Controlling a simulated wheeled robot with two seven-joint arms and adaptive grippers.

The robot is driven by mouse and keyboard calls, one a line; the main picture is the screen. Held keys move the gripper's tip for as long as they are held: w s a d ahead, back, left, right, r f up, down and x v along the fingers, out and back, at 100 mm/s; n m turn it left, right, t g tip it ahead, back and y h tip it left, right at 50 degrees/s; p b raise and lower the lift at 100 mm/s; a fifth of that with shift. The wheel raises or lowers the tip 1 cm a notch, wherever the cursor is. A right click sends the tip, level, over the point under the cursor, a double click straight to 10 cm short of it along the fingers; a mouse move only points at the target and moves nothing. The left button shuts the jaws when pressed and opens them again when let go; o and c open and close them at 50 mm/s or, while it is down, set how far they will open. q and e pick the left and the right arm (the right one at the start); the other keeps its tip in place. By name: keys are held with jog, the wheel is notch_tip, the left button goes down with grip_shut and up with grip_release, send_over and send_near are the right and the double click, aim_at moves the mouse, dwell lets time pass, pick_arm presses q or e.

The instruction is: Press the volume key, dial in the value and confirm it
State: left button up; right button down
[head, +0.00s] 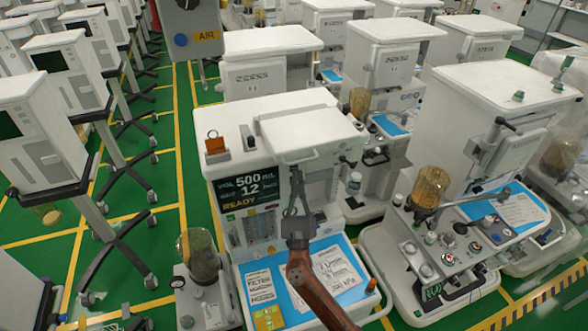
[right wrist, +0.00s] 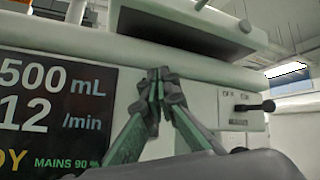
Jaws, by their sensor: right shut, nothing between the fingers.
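The anaesthesia cart (head: 270,105) in the middle carries a dark screen (head: 246,187) reading VOL 500 mL, a rate of 12 and READY. The screen also fills the left of the right wrist view (right wrist: 50,105), with "MAINS 90" in green. My right gripper (head: 294,188) is shut and empty, its fingertips in front of the cart's face just right of the screen. The closed fingertips (right wrist: 160,80) point at the pale panel there; I cannot tell whether they touch it. The volume key and the dial cannot be made out. My left gripper is not in view.
A blue work surface (head: 329,243) with printed sheets lies below my right gripper. A glass canister (head: 198,254) stands at lower left. Another cart (head: 490,85) stands close on the right. Green floor (head: 150,240) is free on the left.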

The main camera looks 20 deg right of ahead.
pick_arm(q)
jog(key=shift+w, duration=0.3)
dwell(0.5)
pick_arm(e)
jog(key=shift+w, duration=0.15)
dwell(0.6)
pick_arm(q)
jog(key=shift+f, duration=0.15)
pick_arm(e)
jog(key=shift+w, duration=0.3)
pick_arm(q)
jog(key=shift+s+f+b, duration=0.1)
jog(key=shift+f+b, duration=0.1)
jog(key=shift+b, duration=0.1)
pick_arm(e)
jog(key=shift+w, duration=0.45)
jog(key=shift+s, duration=0.1)
dwell(0.4)
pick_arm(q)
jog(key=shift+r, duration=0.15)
pick_arm(e)
jog(key=shift+s, duration=0.8)
pick_arm(q)
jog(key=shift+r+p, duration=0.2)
jog(key=shift+p, duration=0.15)
pick_arm(e)
jog(key=s, duration=0.5)
jog(key=shift+a, duration=0.15)
